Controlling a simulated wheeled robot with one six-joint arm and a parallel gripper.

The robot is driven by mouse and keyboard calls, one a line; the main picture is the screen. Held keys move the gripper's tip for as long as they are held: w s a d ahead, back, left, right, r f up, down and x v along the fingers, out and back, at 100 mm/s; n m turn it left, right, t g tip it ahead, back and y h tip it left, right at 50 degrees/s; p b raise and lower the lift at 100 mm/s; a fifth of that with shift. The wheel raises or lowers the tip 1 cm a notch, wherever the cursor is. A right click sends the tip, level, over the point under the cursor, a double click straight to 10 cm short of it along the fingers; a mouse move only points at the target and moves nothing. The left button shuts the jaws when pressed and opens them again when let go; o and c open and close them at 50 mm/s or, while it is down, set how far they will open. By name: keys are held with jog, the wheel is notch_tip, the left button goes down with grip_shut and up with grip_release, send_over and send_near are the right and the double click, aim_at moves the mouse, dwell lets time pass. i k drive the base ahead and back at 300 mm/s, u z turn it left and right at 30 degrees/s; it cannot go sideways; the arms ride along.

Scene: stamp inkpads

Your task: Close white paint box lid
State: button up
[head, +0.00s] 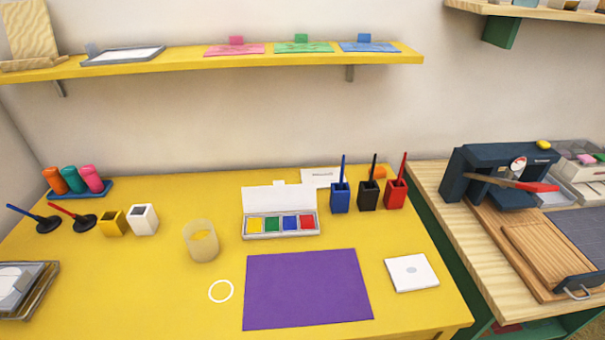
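The white paint box (281,234) sits on the yellow table behind the purple mat. Its lid (279,197) stands open, tilted up at the back of the box. My gripper is not in view, and nothing touches the lid from the front.
A purple mat (306,290) lies in front of the box. Blue (340,198), black (368,196) and red (396,194) holders stand to its right. A translucent cup (201,241) is to its left, with a white ring (221,291) nearer. A white square pad (411,273) lies at right.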

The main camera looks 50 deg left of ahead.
aim_at(279, 198)
jog(key=i, duration=0.15)
jog(key=u, duration=2.2)
jog(key=k, duration=1.3)
jog(key=u, duration=0.8)
jog(key=i, duration=1.2)
jog(key=z, duration=0.65)
jog(key=i, duration=1)
jog(key=z, duration=0.25)
